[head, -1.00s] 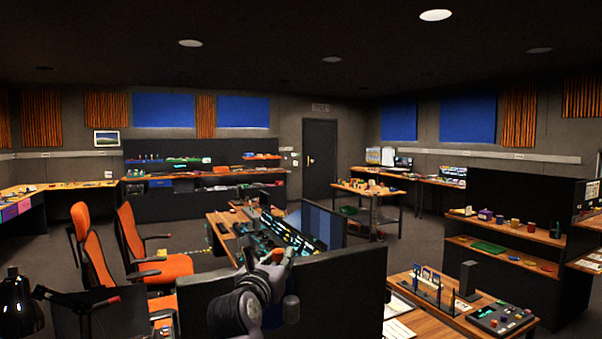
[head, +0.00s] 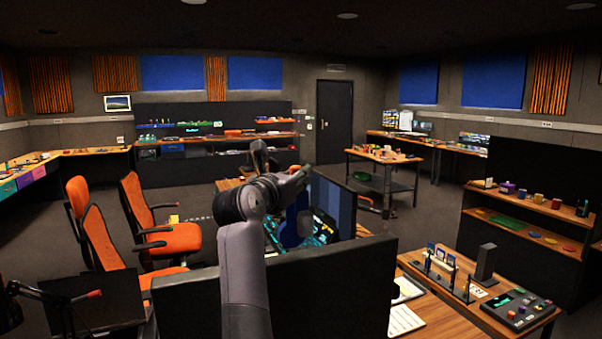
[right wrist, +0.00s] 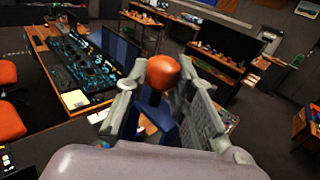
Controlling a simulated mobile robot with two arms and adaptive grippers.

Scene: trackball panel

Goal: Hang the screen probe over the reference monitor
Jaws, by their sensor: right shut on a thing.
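My right gripper (right wrist: 160,85) is shut on the screen probe, which shows an orange rounded top (right wrist: 163,70), a dark stem and a blue part below between the fingers. In the head view my right gripper (head: 292,186) is raised over the console, with a blue piece below it. The reference monitor (head: 340,205), a dark panel with blue vertical bands, stands just right of the gripper; it also shows in the right wrist view (right wrist: 118,46), left of the held probe. The probe appears apart from the monitor.
A lit mixing console (right wrist: 75,65) lies beside the monitor. A large dark panel (head: 330,285) stands in front. A desk (head: 440,325) with small devices is at right. Orange chairs (head: 165,235) stand at left. A small trolley (head: 385,160) stands behind.

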